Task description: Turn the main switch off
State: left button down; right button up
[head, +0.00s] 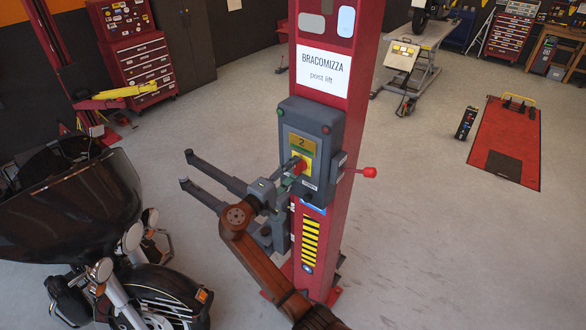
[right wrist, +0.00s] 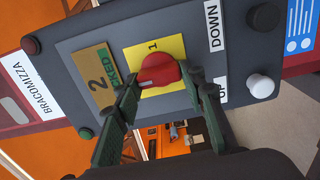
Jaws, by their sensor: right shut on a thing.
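The main switch is a red knob (right wrist: 160,72) on a yellow plate marked 1 (right wrist: 152,50). It sits on the grey control box (head: 328,122) of the red post lift (head: 330,75). In the head view the knob (head: 299,164) is partly hidden by my right gripper (head: 291,177). In the right wrist view my right gripper (right wrist: 160,80) has its green fingers on both sides of the knob, shut on it. My left gripper is not in view.
The box carries a white button (right wrist: 260,86), UP and DOWN labels, and a green button (right wrist: 84,134). A red-knobbed lever (head: 369,172) sticks out right of the post. Grey lift arms (head: 215,172) and a black motorcycle (head: 95,225) stand at left.

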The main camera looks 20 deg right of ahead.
dwell(0.4)
jog(key=o, duration=1.2)
jog(key=shift+c, duration=0.2)
jog(key=v, duration=0.7)
jog(key=shift+s+a, duration=0.15)
jog(key=shift+a, duration=0.1)
